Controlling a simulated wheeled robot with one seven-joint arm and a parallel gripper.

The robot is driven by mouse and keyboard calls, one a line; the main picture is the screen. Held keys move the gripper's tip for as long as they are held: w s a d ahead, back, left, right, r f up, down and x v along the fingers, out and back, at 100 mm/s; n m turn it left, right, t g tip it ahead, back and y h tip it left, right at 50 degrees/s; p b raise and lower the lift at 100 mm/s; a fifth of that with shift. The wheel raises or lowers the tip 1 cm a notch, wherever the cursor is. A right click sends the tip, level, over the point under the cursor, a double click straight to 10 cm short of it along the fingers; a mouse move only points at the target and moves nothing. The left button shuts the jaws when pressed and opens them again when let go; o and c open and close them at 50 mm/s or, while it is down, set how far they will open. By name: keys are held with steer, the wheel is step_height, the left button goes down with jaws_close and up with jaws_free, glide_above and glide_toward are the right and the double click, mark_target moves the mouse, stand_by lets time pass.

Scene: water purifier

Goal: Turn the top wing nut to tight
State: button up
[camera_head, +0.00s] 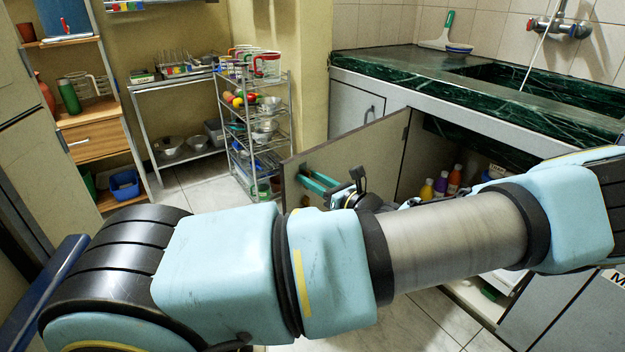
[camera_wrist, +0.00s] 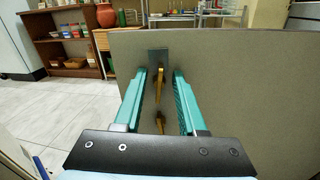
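In the wrist view, a brass-coloured top wing nut (camera_wrist: 160,84) sits below a dark bracket (camera_wrist: 158,56) on the grey panel of the open cabinet door (camera_wrist: 240,70). A second, lower wing nut (camera_wrist: 160,122) shows beneath it. My gripper (camera_wrist: 160,72) is open, its two teal fingers reaching toward the panel. The top wing nut appears between the fingers with a gap on both sides; I cannot tell the exact depth.
A green marble counter (camera_head: 400,66) with a sink is above the open cabinet. Coloured bottles (camera_head: 441,184) stand inside it. A wire rack (camera_head: 252,130) and wooden shelves (camera_head: 95,135) stand behind the door. Tiled floor is clear left of the door in the wrist view.

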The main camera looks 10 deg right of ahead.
jaws_close()
steer(key=shift+r+p, duration=0.1)
steer(key=shift+p, duration=0.3)
stand_by(0.4)
steer(key=shift+w+d+f+m+p, duration=0.1)
steer(key=shift+d+f+m+p, duration=0.1)
steer(key=shift+m+p, duration=2.05)
steer(key=shift+w+d+f+m+p, duration=0.1)
steer(key=shift+f+m+p, duration=0.15)
steer(key=shift+m+p, duration=2)
steer(key=shift+w+d+f+m+p, duration=0.15)
steer(key=shift+m+p, duration=0.65)
steer(key=shift+m, duration=2.9)
steer(key=shift+s+f, duration=0.1)
